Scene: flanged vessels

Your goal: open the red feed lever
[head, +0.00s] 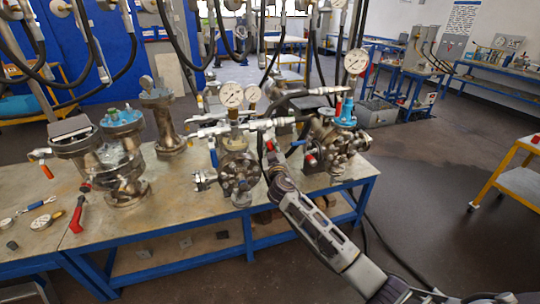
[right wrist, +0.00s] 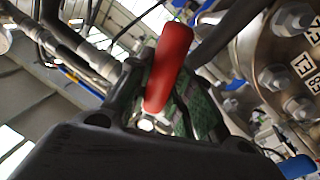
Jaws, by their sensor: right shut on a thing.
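A red lever (head: 269,146) shows at the fingertips of my right gripper (head: 272,158), beside the middle flanged vessel (head: 238,175) on the bench. In the right wrist view the lever's red handle (right wrist: 168,66) lies between the fingers of my right gripper (right wrist: 160,108), which is shut on it. The handle's upper end sticks out past the fingers. The lever's pivot is hidden, so I cannot tell how far it is turned. My left gripper is not in view.
The bench (head: 165,195) carries a left vessel (head: 122,150) with a long red handle (head: 76,213) beside it, and a right vessel (head: 337,140) with a blue top close to my arm. Gauges (head: 231,95) and hoses crowd above.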

